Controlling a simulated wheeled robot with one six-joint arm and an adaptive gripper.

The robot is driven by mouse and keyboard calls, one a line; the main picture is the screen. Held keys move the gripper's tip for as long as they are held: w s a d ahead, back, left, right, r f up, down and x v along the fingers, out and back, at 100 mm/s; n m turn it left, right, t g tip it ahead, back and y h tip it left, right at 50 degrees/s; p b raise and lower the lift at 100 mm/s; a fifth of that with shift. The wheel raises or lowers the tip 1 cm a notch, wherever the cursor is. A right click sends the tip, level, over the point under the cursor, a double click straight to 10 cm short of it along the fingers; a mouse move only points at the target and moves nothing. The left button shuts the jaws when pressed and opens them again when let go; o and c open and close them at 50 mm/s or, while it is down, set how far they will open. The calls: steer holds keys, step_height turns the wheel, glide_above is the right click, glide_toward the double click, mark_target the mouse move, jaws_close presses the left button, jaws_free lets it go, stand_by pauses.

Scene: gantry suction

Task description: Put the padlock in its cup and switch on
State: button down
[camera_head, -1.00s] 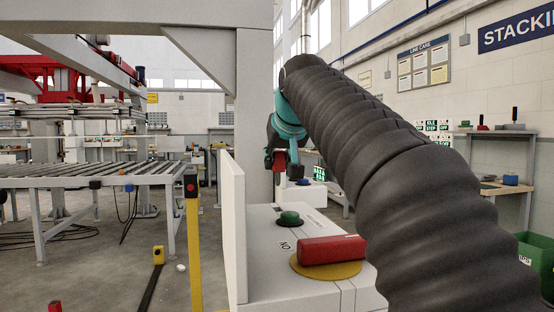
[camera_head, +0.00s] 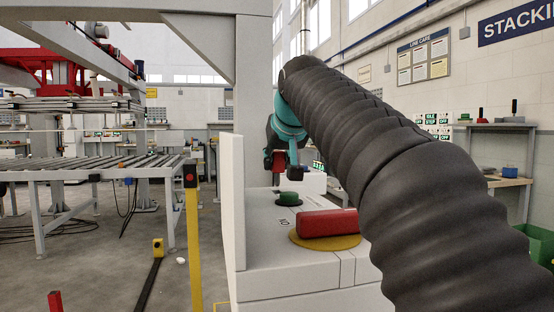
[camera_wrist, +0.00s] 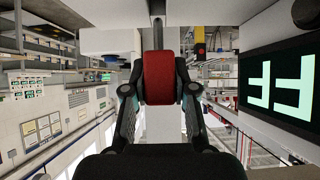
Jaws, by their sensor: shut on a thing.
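My gripper (camera_wrist: 159,88) is shut on a red block-shaped body, which I take to be the padlock (camera_wrist: 159,78); a thin upright bar shows above it in the wrist view. In the head view the red padlock (camera_head: 277,162) hangs at the far end of my arm, beyond the white cabinet's green knob. A large red handle (camera_head: 327,222) lies across a yellow disc (camera_head: 322,241) on the white cabinet (camera_head: 290,264). The green knob (camera_head: 289,198) sits on a dark ring behind it. I cannot make out the padlock's cup.
A white upright panel (camera_head: 231,200) edges the cabinet's left side. A yellow post (camera_head: 193,250) with a red button stands left of it. A roller conveyor (camera_head: 90,172) is farther left. A lit green-and-white display (camera_wrist: 283,84) is close at the right in the wrist view.

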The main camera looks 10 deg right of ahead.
mark_target(279, 173)
steer(key=shift+f, duration=0.15)
steer(key=shift+f+b, duration=1.7)
steer(key=shift+f, duration=0.3)
steer(key=c, duration=0.8)
jaws_free()
steer(key=shift+c, duration=0.2)
steer(key=shift+s+r, duration=0.1)
steer(key=shift+r, duration=0.05)
steer(key=v, duration=1.1)
steer(key=shift+s+r, duration=0.25)
steer(key=shift+s, duration=0.05)
steer(key=shift+c, duration=0.4)
